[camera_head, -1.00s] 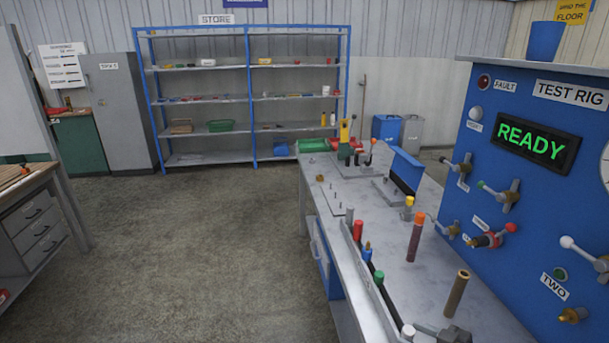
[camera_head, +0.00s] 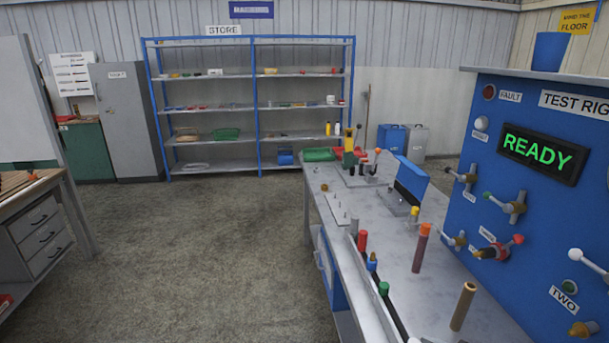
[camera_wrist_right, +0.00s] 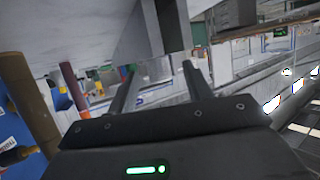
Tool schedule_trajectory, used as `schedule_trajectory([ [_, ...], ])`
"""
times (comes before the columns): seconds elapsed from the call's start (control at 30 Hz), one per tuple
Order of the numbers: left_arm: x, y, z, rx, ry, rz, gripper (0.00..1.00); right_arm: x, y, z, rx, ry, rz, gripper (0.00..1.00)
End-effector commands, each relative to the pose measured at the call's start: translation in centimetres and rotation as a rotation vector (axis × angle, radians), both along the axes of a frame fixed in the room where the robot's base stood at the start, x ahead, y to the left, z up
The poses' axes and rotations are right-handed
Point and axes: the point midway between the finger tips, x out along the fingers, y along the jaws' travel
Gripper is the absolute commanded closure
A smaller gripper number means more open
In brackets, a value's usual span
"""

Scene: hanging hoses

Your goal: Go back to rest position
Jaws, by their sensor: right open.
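My right gripper (camera_wrist_right: 162,82) shows in the right wrist view, with its two dark fingers apart and nothing held between them. Beyond the fingers, a grey post (camera_wrist_right: 172,25) and a pale bench surface show at a tilted angle. A brown tube (camera_wrist_right: 28,100) and a darker tube with an orange end (camera_wrist_right: 72,88) stand at the left of that view, clear of the fingers. Neither of my grippers shows in the head view. My left gripper is not in view anywhere.
A grey bench (camera_head: 385,262) carries an orange-topped hose (camera_head: 421,247), a brown tube (camera_head: 463,306) and several coloured caps along its left edge. The blue test rig (camera_head: 530,220) stands at the right, its display reading READY. Open floor (camera_head: 200,260) lies left of the bench.

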Motion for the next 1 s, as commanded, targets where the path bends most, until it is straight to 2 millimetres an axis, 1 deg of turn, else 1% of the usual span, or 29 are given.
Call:
schedule_trajectory([
  [0.2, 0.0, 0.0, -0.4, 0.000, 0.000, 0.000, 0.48, -2.9, -2.0, 1.3, -0.004, 0.001, 0.003, 0.49],
  [0.5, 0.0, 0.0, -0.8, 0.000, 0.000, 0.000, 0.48, -6.0, -4.1, 3.1, -0.003, -0.001, 0.007, 0.49],
  [0.57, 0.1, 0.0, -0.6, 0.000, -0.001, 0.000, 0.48, -5.3, -3.7, 3.0, 0.003, -0.005, 0.003, 0.49],
  [0.77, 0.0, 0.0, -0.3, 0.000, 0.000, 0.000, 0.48, -3.1, -2.2, 2.0, 0.003, -0.004, 0.002, 0.49],
  [1.0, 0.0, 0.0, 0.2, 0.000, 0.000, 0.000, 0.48, 0.5, 0.3, 0.1, 0.004, -0.003, -0.002, 0.49],
])
